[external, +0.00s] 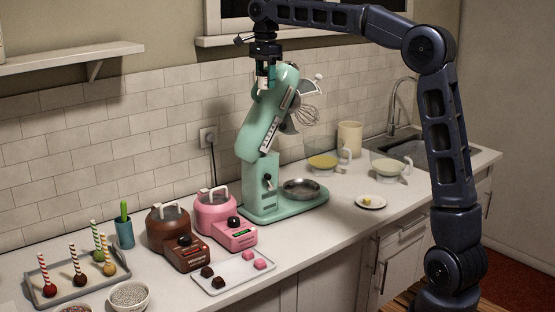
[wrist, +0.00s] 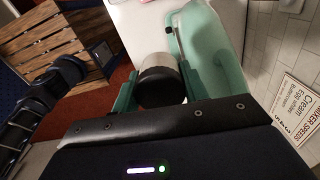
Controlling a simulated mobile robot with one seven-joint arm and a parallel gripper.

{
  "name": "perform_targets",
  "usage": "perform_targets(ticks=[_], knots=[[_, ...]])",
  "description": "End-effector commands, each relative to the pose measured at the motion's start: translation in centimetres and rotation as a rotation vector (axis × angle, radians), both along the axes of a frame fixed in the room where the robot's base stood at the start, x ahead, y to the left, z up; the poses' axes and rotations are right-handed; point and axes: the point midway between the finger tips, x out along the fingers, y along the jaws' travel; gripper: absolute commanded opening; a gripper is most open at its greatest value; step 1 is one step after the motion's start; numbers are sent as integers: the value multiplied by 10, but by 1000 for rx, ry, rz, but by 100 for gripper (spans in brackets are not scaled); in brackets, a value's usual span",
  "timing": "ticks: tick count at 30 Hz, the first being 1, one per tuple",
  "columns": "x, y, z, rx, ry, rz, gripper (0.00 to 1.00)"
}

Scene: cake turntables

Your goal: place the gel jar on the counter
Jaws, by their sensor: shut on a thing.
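My gripper (external: 264,78) is raised high above the counter, close to the tilted-up head of the mint-green mixer in the external view. It is shut on a small jar (external: 263,84), taken to be the gel jar, which looks pale with a dark end. In the wrist view the jar (wrist: 160,80) shows its round black end and pale side between the two green fingers of my gripper (wrist: 160,74). Its label cannot be read. The pale counter (external: 325,232) runs along the tiled wall, well below the jar.
The mixer (external: 262,180) holds a steel bowl (external: 301,188). Brown (external: 183,249) and pink (external: 228,233) melting pots and a tray of chocolates (external: 218,284) stand left. Glass bowls (external: 388,166) and a small plate (external: 371,202) are right. The counter's front strip beside the mixer is clear.

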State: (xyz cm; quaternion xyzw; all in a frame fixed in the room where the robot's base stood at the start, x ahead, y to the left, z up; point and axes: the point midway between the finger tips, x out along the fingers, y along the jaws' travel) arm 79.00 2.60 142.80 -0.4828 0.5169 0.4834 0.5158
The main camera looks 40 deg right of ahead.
Motion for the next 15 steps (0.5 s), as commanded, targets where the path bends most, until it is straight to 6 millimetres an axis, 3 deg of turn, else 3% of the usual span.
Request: perform_targets(ticks=[3, 8, 15], knots=[[0, 43, 8, 1, 1, 56, 20], [-3, 91, 5, 0, 2, 157, 20], [-5, 152, -31, -1, 3, 374, 20]])
